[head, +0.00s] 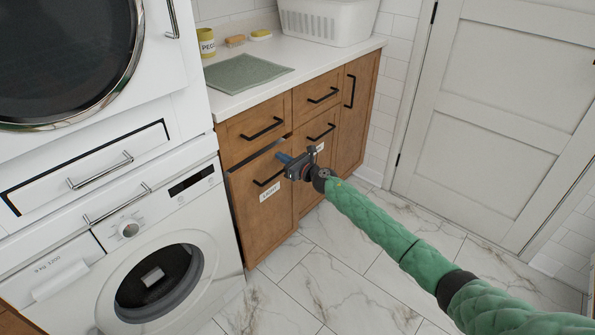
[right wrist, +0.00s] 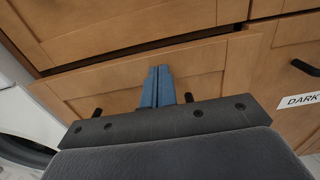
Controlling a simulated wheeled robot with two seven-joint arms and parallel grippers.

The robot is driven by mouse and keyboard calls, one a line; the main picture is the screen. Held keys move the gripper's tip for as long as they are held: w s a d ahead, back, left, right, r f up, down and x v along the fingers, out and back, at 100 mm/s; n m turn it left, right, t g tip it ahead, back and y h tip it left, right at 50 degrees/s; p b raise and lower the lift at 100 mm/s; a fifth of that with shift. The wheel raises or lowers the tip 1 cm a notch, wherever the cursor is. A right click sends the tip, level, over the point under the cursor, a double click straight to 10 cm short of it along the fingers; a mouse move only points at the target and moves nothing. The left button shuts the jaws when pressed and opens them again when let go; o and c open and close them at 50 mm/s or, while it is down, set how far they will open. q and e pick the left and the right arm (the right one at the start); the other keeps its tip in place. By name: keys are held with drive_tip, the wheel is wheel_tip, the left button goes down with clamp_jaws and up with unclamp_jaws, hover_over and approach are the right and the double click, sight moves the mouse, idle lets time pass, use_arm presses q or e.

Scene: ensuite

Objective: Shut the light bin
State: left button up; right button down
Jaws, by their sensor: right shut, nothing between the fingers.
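The light bin (head: 262,215) is the wooden pull-out front at the lower left of the cabinet, with a black bar handle and a white label that seems to read LIGHT (head: 270,190). Its top edge stands out a little from the cabinet, with a dark gap above it. In the right wrist view the bin front (right wrist: 120,88) fills the middle, and the gripper hides most of its handle. My right gripper (head: 284,157) is shut and empty, its blue fingers (right wrist: 157,87) together at the upper part of the bin front. I cannot tell whether they touch it. My left gripper is out of view.
The dark bin's label (right wrist: 300,100) is to the right, its front flush. A closed drawer (head: 255,128) is above the light bin. A washing machine (head: 150,255) stands close on the left. The marble floor (head: 330,270) in front is clear.

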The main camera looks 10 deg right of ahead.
sight(276, 151)
drive_tip(key=x, duration=0.2)
drive_tip(key=b+x, duration=0.1)
drive_tip(key=shift+w+a+r, duration=0.2)
drive_tip(key=shift+w+r, duration=0.05)
drive_tip(key=shift+w, duration=0.05)
drive_tip(key=shift+r, duration=0.15)
